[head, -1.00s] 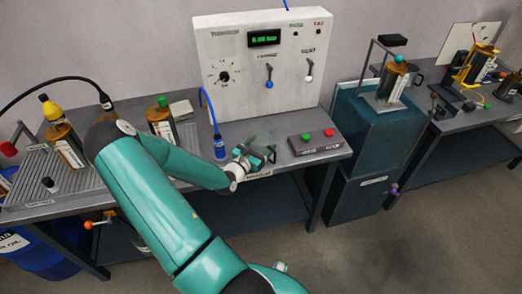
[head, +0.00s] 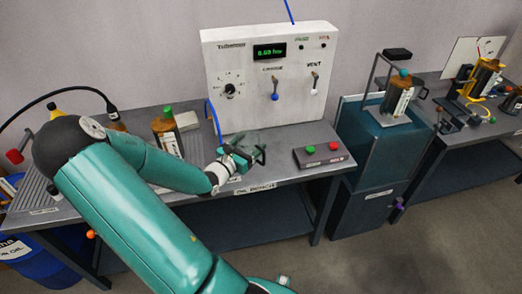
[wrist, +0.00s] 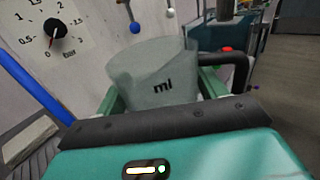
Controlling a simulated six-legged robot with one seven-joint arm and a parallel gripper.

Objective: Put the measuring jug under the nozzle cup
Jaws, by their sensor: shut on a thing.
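The measuring jug (wrist: 150,72) is grey and translucent, with "ml" on its side and a black handle at right in the wrist view. My gripper (wrist: 158,95) is shut on it, one green finger on each side. In the head view the jug (head: 252,146) and my gripper (head: 238,157) are over the front of the bench, before the white panel. I cannot tell if the jug's base touches the bench. I cannot pick out the nozzle cup with certainty. An amber vessel (head: 397,96) stands under a frame on the teal cabinet at right.
A box with green and red buttons (head: 322,156) is on the bench right of the jug. The white gauge panel (head: 245,90) stands behind. A blue hose (head: 212,112) runs down behind my gripper. An amber bottle with green cap (head: 168,132) is at left. A gap separates bench and cabinet.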

